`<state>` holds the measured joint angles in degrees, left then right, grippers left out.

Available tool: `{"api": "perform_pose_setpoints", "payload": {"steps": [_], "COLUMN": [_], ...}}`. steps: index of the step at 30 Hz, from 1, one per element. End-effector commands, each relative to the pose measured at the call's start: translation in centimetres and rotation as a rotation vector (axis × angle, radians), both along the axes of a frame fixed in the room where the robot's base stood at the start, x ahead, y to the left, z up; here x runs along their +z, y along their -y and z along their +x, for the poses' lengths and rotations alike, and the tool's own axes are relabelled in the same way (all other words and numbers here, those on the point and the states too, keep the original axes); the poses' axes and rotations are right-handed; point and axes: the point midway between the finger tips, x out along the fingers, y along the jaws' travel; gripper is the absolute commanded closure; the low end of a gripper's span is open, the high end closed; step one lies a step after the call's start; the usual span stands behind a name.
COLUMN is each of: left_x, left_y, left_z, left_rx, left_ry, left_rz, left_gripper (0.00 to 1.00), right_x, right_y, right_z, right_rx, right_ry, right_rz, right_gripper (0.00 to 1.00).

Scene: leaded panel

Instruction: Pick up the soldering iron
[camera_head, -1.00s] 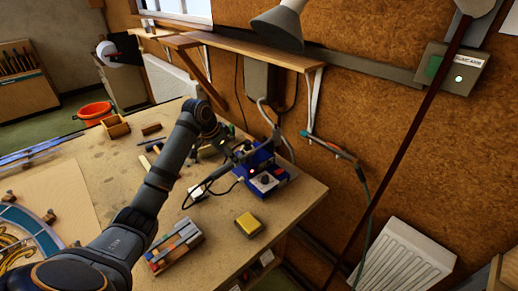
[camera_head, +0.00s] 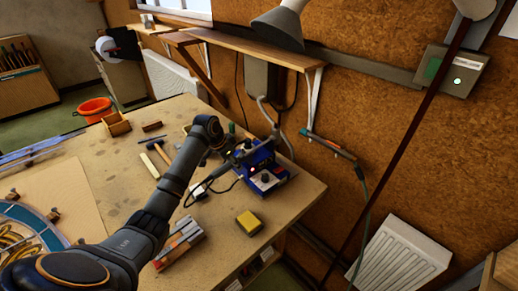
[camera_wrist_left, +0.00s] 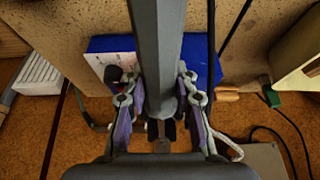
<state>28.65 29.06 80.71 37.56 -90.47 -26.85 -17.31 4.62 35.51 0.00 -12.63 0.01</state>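The blue soldering station (camera_head: 266,178) stands near the right edge of the workbench, and its blue body also shows in the wrist view (camera_wrist_left: 112,44). My left gripper (camera_head: 232,147) is over the station's left end, close to the iron. In the wrist view a thick grey bar (camera_wrist_left: 158,50), seemingly the iron's handle, runs between the two fingers (camera_wrist_left: 160,92). The fingers lie close along both its sides; whether they press on it cannot be told. My right gripper is out of view.
A yellow sponge-like block (camera_head: 249,222) and a stack of coloured strips (camera_head: 181,243) lie in front of the station. A hammer-like tool (camera_head: 152,164) and a small wooden box (camera_head: 117,124) are farther left. The brown wall (camera_head: 400,130) rises close behind the bench.

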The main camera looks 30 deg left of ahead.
Motion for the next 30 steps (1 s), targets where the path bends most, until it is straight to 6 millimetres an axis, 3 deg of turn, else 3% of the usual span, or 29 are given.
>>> {"api": "perform_pose_setpoints", "payload": {"steps": [1,5,20,24,30], "left_x": [0.0,0.0,1.1,3.3,8.1], "left_y": [0.0,0.1,0.0,0.2,2.7], "left_z": [0.0,0.0,0.2,0.0,-3.3], "left_rx": [-0.001,-0.001,-0.001,-0.002,-0.005], "left_ry": [0.0,0.0,0.006,0.009,0.011], "left_rz": [-0.002,-0.002,-0.001,-0.001,0.002], "left_gripper": [0.84,1.0,1.0,1.0,1.0], "right_x": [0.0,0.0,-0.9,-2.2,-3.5], "right_y": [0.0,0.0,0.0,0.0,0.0], "right_z": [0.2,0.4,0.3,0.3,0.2], "right_rx": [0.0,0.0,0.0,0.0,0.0], "right_ry": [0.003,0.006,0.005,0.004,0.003], "right_rz": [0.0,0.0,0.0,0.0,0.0], "right_gripper": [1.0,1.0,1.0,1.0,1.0]}}
